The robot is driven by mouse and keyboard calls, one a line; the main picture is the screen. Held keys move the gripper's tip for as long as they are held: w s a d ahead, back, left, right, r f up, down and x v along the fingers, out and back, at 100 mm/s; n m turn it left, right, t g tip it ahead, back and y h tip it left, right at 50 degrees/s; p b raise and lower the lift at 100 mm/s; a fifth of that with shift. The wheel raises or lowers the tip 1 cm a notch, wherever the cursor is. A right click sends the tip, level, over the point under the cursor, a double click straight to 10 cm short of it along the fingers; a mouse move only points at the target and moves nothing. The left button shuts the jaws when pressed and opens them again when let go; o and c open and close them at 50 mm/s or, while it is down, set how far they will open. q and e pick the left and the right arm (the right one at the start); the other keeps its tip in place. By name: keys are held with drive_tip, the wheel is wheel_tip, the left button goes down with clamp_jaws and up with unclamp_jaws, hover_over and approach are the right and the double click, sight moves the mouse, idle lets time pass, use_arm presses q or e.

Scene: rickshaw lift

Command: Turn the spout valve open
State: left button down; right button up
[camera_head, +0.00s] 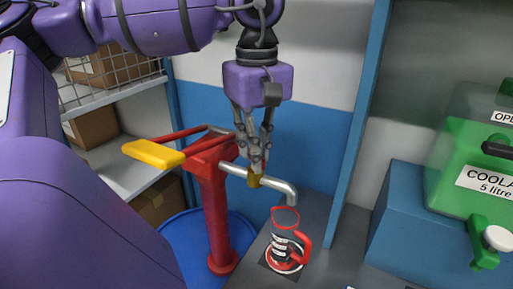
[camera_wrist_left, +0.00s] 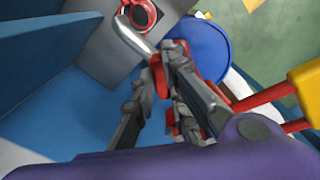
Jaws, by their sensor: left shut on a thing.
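The spout (camera_head: 275,185) is a grey pipe that runs right from the red hand pump (camera_head: 214,205) and bends down at its end. A clear jug (camera_head: 284,240) with red rim and handle stands under the spout's end. My right gripper is not seen.
The pump's yellow handle (camera_head: 153,153) sticks out left on red bars. A blue drum (camera_head: 185,255) stands below the pump. At right are a green coolant container (camera_head: 465,150) with a tap and a blue block (camera_head: 400,220). A blue post (camera_head: 360,110) stands behind.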

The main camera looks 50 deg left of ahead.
use_arm(q)
drive_tip(key=n, duration=0.6)
drive_tip(key=shift+w+n, duration=0.15)
drive_tip(key=shift+n, duration=0.15)
idle(0.3)
drive_tip(key=c, duration=1.8)
unclamp_jaws()
drive_tip(key=shift+o, duration=0.2)
drive_tip(key=shift+r, duration=0.1)
wheel_tip(320, 180, up, 12)
